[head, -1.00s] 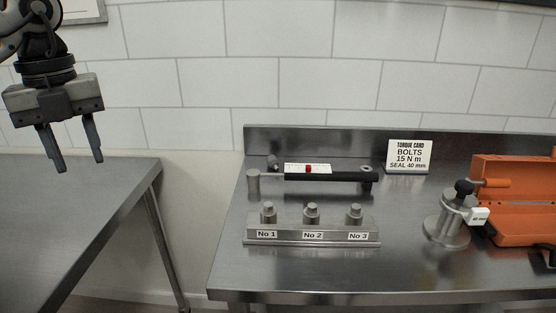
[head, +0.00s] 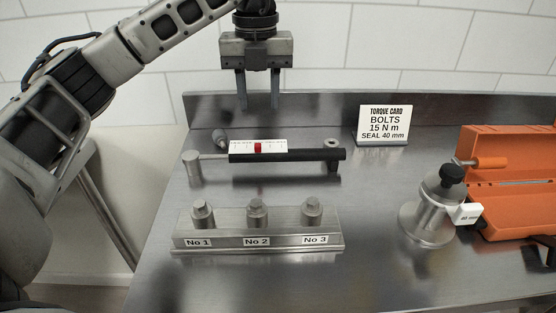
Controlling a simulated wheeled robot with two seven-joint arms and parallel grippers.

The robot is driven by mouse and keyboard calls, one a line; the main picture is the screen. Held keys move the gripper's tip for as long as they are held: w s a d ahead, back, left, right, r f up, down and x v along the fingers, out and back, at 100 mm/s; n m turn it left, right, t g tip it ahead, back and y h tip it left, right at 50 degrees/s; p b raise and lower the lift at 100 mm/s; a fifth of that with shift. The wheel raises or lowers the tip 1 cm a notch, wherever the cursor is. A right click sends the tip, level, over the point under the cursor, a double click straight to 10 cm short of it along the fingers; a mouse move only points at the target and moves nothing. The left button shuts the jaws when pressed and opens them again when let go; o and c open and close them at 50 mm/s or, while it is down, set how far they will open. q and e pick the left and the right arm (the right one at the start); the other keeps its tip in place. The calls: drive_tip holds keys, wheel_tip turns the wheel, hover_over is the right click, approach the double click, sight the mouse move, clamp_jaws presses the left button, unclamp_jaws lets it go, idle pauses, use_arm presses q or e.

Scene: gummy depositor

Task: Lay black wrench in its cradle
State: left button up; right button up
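The black wrench (head: 300,155) lies level across the bench, its dark handle to the right and its thin grey shaft and cylindrical head (head: 193,168) to the left. A white scale with a red mark (head: 257,147) shows along its middle. A small grey post (head: 332,160) stands at the handle's right end. I cannot tell which part is the cradle. My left gripper (head: 258,104) points down, above and behind the wrench, with its two fingers apart and nothing between them. My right gripper is not in the head view.
A steel block with bolts labelled No 1, No 2 and No 3 (head: 258,241) stands in front of the wrench. A torque card (head: 383,125) stands behind right. A round metal fixture (head: 430,215) and an open orange case (head: 505,190) are at right. The bench's front right is clear.

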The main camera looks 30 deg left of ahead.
use_arm(q)
approach(264, 160)
drive_tip(key=shift+w+a, duration=0.1)
drive_tip(key=shift+a, duration=0.25)
drive_tip(key=f, duration=0.2)
drive_tip(key=a+f, duration=0.1)
drive_tip(key=f, duration=0.1)
drive_tip(key=shift+w+f+p, duration=0.15)
drive_tip(key=shift+p, duration=0.25)
drive_tip(key=shift+f, duration=0.5)
clamp_jaws()
